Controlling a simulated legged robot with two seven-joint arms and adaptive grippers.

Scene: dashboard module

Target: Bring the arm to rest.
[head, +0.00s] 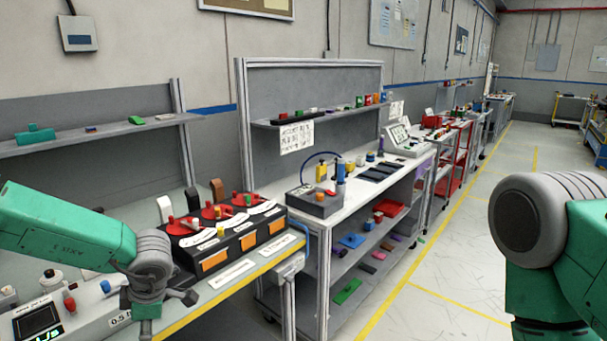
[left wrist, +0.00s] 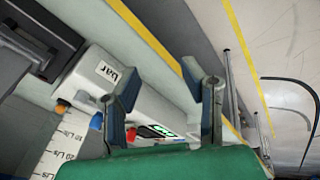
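My left arm (head: 70,228) reaches in from the left, green with a grey wrist. Its gripper (head: 162,302) points down above the front of the bench, beside the black dashboard module. In the left wrist view the two fingers of the gripper (left wrist: 167,98) stand well apart with nothing held between them. My right arm (head: 575,250) is at the right edge, over the floor; its gripper is out of the picture.
A black module (head: 243,245) with red knobs and orange labels stands on the yellow-edged bench. A light panel box (head: 70,312) with a display sits below my left arm. A shelved workbench (head: 348,205) stands further right. The floor aisle (head: 460,260) is clear.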

